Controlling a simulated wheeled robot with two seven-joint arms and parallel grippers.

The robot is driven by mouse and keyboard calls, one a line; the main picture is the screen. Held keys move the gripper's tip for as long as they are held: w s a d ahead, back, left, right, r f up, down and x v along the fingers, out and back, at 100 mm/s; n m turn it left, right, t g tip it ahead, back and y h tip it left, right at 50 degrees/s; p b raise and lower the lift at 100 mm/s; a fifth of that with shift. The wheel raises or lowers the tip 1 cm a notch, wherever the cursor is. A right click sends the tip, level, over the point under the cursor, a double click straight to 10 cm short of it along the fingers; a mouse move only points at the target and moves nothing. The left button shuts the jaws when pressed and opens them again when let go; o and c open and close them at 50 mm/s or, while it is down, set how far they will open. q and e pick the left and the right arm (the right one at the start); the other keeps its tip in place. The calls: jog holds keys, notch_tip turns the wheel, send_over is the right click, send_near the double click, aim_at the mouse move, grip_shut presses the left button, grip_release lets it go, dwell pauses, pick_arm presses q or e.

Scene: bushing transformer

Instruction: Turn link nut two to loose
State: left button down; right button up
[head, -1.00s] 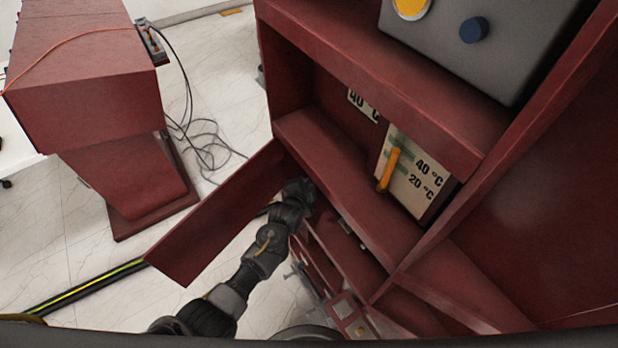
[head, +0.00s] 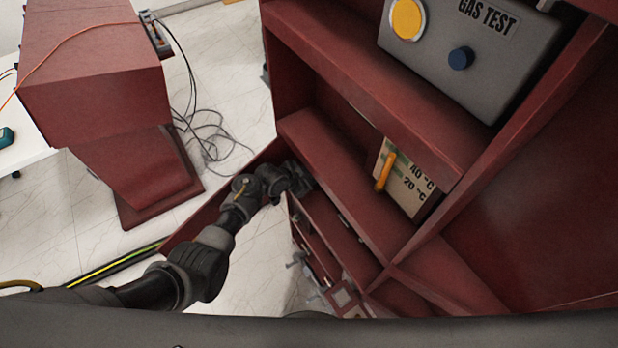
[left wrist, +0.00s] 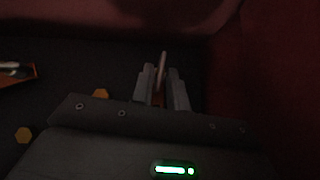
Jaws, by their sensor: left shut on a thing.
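My left gripper (left wrist: 160,85) is shut on a thin pale upright piece (left wrist: 163,62), with some orange low between the fingers. This may be link nut two, but the dark view does not let me tell which nut it is. My right gripper is not in view.
The cabinet's open red door (head: 215,205) stands close behind my left arm. Red walls close in on the gripper in the left wrist view, where an orange-edged part (left wrist: 18,78) lies at left. A grey gas test box (head: 470,50) sits on the upper shelf.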

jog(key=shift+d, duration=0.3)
pick_arm(q)
jog(key=c, duration=1.6)
grip_release()
